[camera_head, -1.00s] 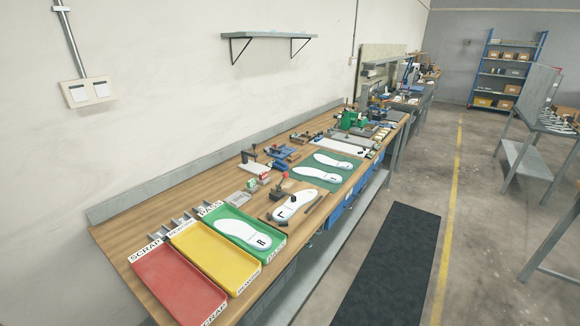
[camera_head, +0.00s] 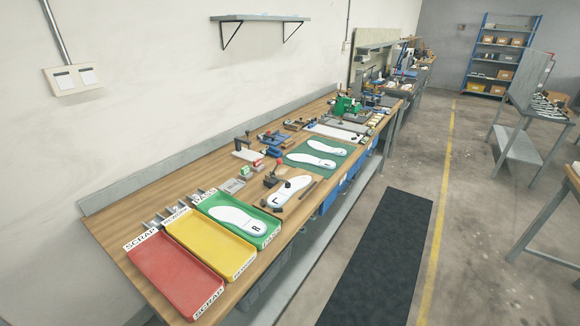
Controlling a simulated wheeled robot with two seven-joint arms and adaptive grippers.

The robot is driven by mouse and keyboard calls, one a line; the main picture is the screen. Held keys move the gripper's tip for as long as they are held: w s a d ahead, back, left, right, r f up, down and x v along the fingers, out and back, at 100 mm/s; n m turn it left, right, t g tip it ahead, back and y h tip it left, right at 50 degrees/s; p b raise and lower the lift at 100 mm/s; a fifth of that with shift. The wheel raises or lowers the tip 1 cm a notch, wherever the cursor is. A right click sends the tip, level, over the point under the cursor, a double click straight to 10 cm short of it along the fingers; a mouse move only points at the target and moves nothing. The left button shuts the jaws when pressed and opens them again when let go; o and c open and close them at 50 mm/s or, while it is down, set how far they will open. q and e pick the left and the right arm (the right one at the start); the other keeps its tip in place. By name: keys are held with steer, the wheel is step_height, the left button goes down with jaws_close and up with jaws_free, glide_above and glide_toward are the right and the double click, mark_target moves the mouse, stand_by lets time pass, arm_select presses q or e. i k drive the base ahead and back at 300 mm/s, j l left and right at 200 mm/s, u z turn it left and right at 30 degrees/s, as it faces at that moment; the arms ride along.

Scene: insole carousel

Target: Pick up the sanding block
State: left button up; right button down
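I cannot pick out the sanding block with certainty. Small blocks (camera_head: 246,171) in green, white and red lie on the wooden workbench (camera_head: 120,215) near its middle, too small to identify. Beside them a white insole marked L (camera_head: 290,190) rests on a dark fixture with a clamp. Neither of my grippers is in view.
A red scrap tray (camera_head: 175,275), a yellow tray (camera_head: 210,245) and a green pass tray (camera_head: 262,238) holding an insole line the bench's near end. A green mat (camera_head: 300,160) bears two insoles. A dark floor mat (camera_head: 380,260) lies on clear floor right of the bench.

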mark_target(272, 151)
steer(key=i+l+u, duration=0.1)
steer(key=i+l, duration=0.4)
steer(key=i+l+u, duration=0.15)
steer(key=i+l, duration=0.3)
steer(key=l, duration=0.1)
